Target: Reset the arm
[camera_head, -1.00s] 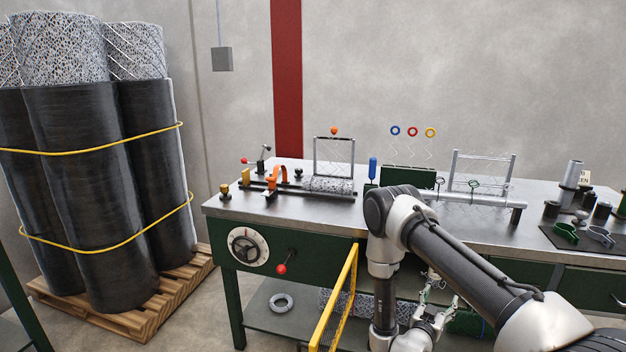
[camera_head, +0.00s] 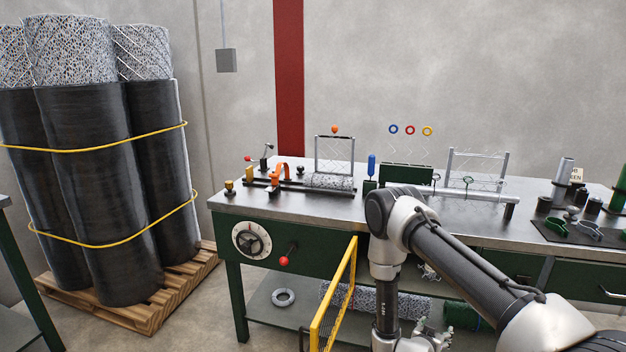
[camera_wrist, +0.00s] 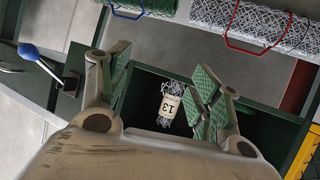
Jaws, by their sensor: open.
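My arm reaches down in front of the workbench in the head view. My gripper (camera_head: 436,333) is low at the bottom edge of that view, mostly cut off. In the wrist view my gripper (camera_wrist: 162,72) has its two green-padded fingers spread apart. Between and beyond them lies a small bundle of wire with a cream label reading 13 (camera_wrist: 170,105), in a dark green compartment (camera_wrist: 150,82). I see nothing held in the fingers.
The steel-topped workbench (camera_head: 330,207) carries mesh fixtures and tools. A yellow guard rail (camera_head: 338,300) stands left of my arm. Wrapped mesh rolls (camera_head: 90,170) stand on a pallet (camera_head: 150,305) at left. A blue-knobbed lever (camera_wrist: 28,51) shows in the wrist view.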

